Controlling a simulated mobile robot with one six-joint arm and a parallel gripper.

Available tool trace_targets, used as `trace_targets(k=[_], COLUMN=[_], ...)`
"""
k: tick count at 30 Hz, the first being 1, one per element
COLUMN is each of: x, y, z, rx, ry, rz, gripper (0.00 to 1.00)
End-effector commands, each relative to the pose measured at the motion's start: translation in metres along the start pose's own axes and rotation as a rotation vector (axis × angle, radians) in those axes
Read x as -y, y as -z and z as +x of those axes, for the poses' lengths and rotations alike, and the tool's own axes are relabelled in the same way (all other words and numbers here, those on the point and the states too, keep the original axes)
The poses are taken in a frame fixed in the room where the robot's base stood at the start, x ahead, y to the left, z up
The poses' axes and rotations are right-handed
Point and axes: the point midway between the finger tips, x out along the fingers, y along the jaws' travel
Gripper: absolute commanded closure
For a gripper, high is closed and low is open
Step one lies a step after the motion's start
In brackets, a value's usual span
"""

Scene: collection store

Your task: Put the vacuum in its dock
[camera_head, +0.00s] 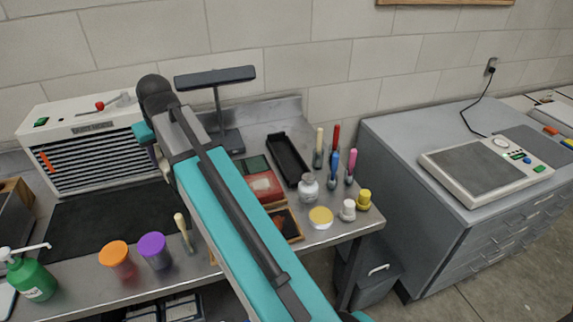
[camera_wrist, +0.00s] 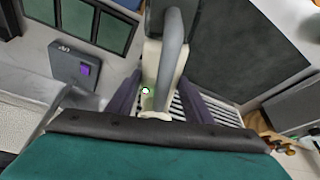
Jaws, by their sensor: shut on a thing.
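In the wrist view my gripper (camera_wrist: 164,95) has its two dark fingers on either side of a cream body with a grey tube, which appears to be the vacuum (camera_wrist: 152,72). A small green light shows on it. The gripper is shut on it, and its lower part is partly hidden by my wrist. I cannot tell for sure which thing is the dock; a grey block with a purple panel (camera_wrist: 80,66) lies left of the vacuum in the wrist view.
A white slatted machine (camera_head: 92,155) stands at the left, with a dark mat (camera_head: 80,228) before it. Orange (camera_head: 116,255) and purple (camera_head: 154,248) jars stand near the front edge. A black tray (camera_head: 288,160), a white jar (camera_head: 308,187) and several brushes crowd the right.

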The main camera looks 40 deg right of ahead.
Motion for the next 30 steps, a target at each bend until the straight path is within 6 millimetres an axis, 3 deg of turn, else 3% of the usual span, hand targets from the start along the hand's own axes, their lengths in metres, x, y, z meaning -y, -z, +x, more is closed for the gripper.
trace_targets(k=[3, 20, 30], x=[-0.019, -0.087, -0.154], y=[0.004, 0.009, 0.004], z=[-0.002, -0.005, -0.006], rx=[-0.001, -0.002, -0.002], ry=[-0.007, -0.029, -0.050], rz=[0.018, 0.075, 0.129], gripper=[0.81, 0.81, 0.81])
